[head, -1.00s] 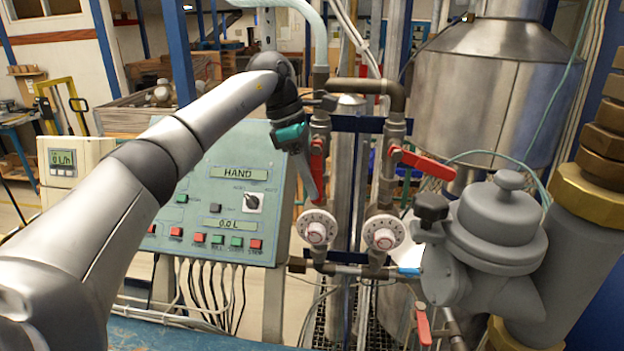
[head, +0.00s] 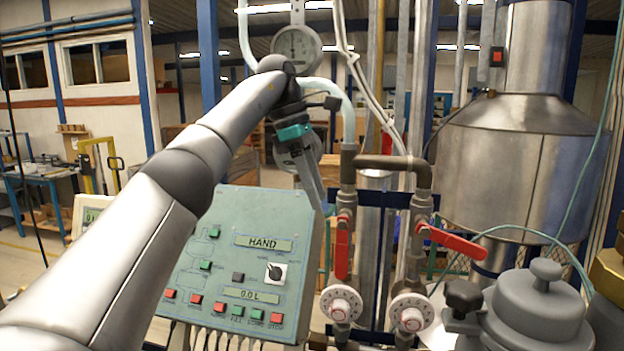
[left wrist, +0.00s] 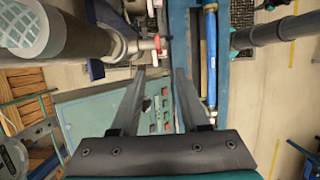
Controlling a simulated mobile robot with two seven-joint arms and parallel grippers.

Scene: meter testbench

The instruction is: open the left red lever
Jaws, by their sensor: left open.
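The left red lever (head: 342,250) hangs straight down along the left vertical pipe, above a white round dial (head: 340,304). The right red lever (head: 450,242) points out to the right, tilted slightly down, on the neighbouring pipe. My left gripper (head: 318,200) has a teal band and points downward, above and left of the left lever in the picture, apart from it. In the left wrist view its two fingers (left wrist: 162,80) are spread with nothing between them. A small red part (left wrist: 157,42) shows beyond the fingertips there; I cannot tell which lever it is. My right gripper is not in view.
A green control panel (head: 240,265) reading HAND stands below and left of the gripper. A round gauge (head: 296,47) is above it. A large metal tank (head: 520,135) and a grey meter housing (head: 540,305) are at the right.

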